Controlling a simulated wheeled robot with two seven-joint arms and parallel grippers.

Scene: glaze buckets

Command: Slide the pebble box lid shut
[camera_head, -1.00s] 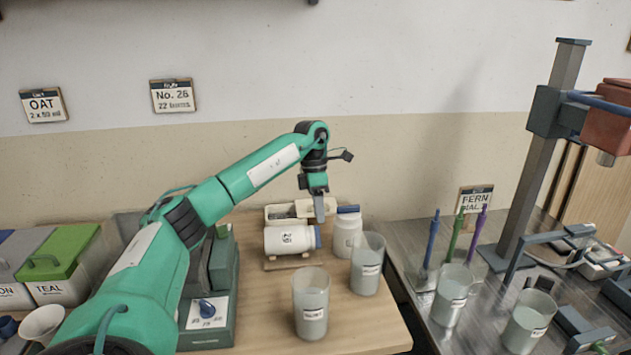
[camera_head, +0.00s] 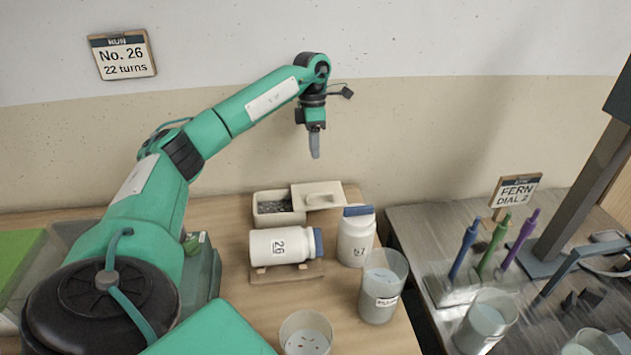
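The pebble box (camera_head: 264,219) is a cream open box at the back of the wooden table, with grey pebbles (camera_head: 272,206) showing inside. Its cream lid (camera_head: 335,188), with a raised handle, lies to the right, leaving most of the box's left part uncovered. My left gripper (camera_head: 315,155) hangs above and behind the lid in the picture, pointing down and apart from it. Its fingers line up as one narrow grey shape, so their opening cannot be made out. Nothing shows held in it. My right gripper is not in view.
A white jar marked 26 (camera_head: 275,246) lies on a wooden cradle (camera_head: 286,275) in front of the box. An upright white jar (camera_head: 355,243) stands close to the lid's right front. Glass beakers (camera_head: 382,290) stand nearer. Free air surrounds the gripper.

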